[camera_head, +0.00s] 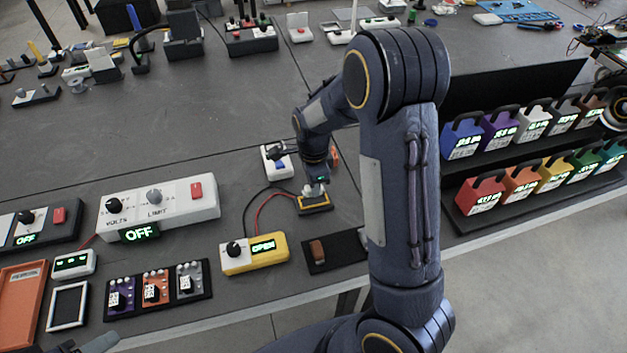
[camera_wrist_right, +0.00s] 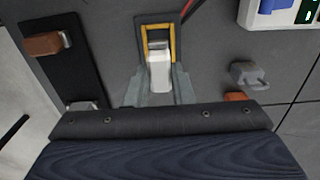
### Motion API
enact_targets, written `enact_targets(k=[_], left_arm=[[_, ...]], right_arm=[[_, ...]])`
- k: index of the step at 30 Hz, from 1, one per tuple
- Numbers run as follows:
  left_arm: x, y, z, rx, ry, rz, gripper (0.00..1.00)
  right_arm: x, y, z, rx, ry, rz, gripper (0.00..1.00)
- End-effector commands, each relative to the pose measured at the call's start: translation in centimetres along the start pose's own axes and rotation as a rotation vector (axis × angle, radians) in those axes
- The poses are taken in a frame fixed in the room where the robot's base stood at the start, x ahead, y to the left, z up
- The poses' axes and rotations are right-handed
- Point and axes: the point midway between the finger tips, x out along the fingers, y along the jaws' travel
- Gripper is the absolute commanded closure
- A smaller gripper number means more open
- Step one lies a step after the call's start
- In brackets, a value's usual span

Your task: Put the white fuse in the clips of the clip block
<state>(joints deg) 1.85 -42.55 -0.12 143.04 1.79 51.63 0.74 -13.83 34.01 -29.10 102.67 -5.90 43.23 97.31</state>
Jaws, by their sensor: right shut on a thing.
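The clip block (camera_head: 316,207) is a small dark block with a yellow outline, on the table in the middle of the head view. In the right wrist view the clip block (camera_wrist_right: 144,43) shows its yellow frame. My right gripper (camera_head: 314,188) is just over it, pointing down. In the wrist view the right gripper (camera_wrist_right: 158,88) is shut on the white fuse (camera_wrist_right: 158,73). The fuse's far end overlaps the yellow frame; I cannot tell whether it touches the clips. A piece at the head view's bottom left edge may be my left gripper (camera_head: 92,344); its jaws are unclear.
A yellow meter (camera_head: 238,262) reading OPEN has black and red wires running to the clip block. A dark plate with a brown block (camera_head: 317,250) lies in front. A white box with a blue part (camera_head: 277,167) stands behind. A long white supply (camera_head: 180,210) is at left.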

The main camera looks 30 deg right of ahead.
Motion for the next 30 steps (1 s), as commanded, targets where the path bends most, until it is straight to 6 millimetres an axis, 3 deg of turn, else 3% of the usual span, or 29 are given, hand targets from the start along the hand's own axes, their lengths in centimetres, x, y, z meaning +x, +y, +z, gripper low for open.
enact_targets(k=[6,30], left_arm=[[0.91,-0.42,0.46,0.0,0.0,0.0,0.5],[0.68,-0.31,0.34,0.0,0.0,0.0,0.5]], right_arm=[[1.5,0.0,-0.02,0.0,0.0,0.0,1.0],[1.48,0.02,-0.03,0.001,0.0,0.0,1.0]])
